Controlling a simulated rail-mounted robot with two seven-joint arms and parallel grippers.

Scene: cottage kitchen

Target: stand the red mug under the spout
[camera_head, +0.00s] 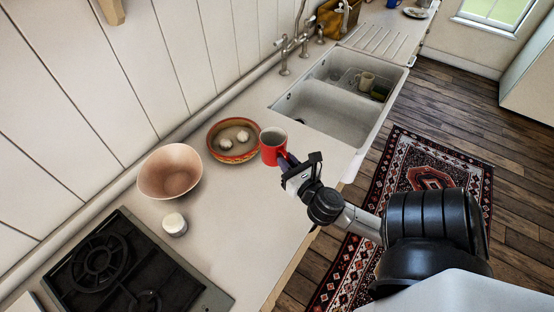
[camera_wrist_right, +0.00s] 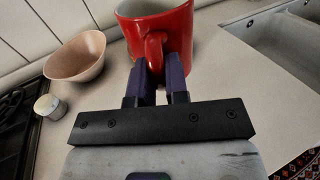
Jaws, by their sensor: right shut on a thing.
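The red mug (camera_head: 271,150) is upright over the counter beside the patterned bowl, its inside pale. My right gripper (camera_head: 287,163) is shut on the mug's handle, and in the right wrist view the two dark fingers (camera_wrist_right: 160,80) close around the handle (camera_wrist_right: 156,50) of the mug (camera_wrist_right: 172,28). I cannot tell whether the mug touches the counter. The tap with its spout (camera_head: 302,38) stands behind the double sink (camera_head: 328,105). My left gripper is not in view.
A patterned bowl (camera_head: 222,154) with white round things in it stands just left of the mug. A pink bowl (camera_head: 156,172), a small white-lidded jar (camera_head: 174,224) and a black hob (camera_head: 105,262) are further left. The counter in front of the bowls is clear.

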